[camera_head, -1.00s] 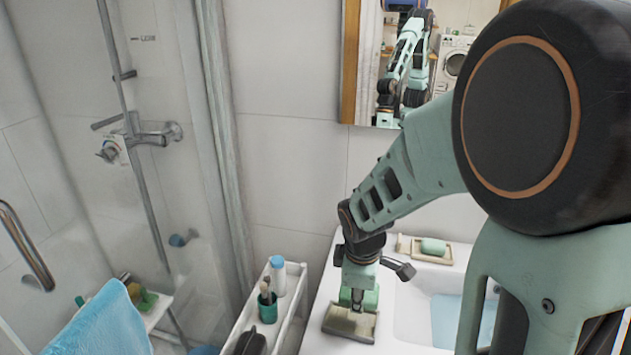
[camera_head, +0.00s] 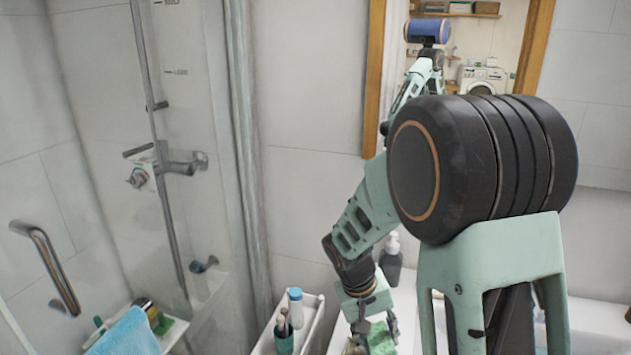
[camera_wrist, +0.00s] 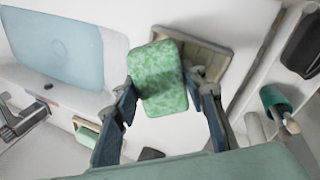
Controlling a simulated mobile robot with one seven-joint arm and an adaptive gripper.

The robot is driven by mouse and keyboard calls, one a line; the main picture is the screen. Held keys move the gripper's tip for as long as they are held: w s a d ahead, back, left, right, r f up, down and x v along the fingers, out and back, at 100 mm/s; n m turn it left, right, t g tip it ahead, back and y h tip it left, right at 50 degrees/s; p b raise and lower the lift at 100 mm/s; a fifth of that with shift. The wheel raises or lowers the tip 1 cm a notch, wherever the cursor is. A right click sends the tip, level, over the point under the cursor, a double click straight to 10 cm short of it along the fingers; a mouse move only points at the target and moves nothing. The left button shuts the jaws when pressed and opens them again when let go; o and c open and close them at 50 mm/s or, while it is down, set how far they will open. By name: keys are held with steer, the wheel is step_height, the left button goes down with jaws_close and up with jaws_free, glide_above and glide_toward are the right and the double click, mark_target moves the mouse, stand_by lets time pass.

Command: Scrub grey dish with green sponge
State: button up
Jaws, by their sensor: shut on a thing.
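A green speckled sponge (camera_wrist: 158,80) is held between the two fingers of my gripper (camera_wrist: 167,92) in the wrist view. The sponge also shows at the bottom of the head view (camera_head: 381,342), below my gripper (camera_head: 374,318). The grey dish (camera_wrist: 218,48), a shallow square tray, lies on the white counter beyond the sponge. The sponge overlaps the dish's left part in the wrist view. I cannot tell whether they touch. My arm and the lower frame edge hide most of the dish in the head view.
The basin with bluish water (camera_wrist: 70,45) is beside the dish. A faucet (camera_wrist: 20,118) and a soap dish with green soap (camera_wrist: 86,134) are nearby. A white cart holds a teal cup (camera_head: 284,342) and a blue-capped bottle (camera_head: 295,308). A dark dispenser (camera_head: 391,262) stands behind my wrist.

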steer(key=shift+f+m, duration=0.2)
steer(key=shift+m, duration=0.6)
steer(key=f+b, duration=0.1)
steer(key=b, duration=0.1)
steer(key=a+f+b, duration=0.1)
steer(key=f+b, duration=0.1)
steer(key=b, duration=0.1)
steer(key=shift+w+m, duration=0.15)
steer(key=shift+m, duration=0.15)
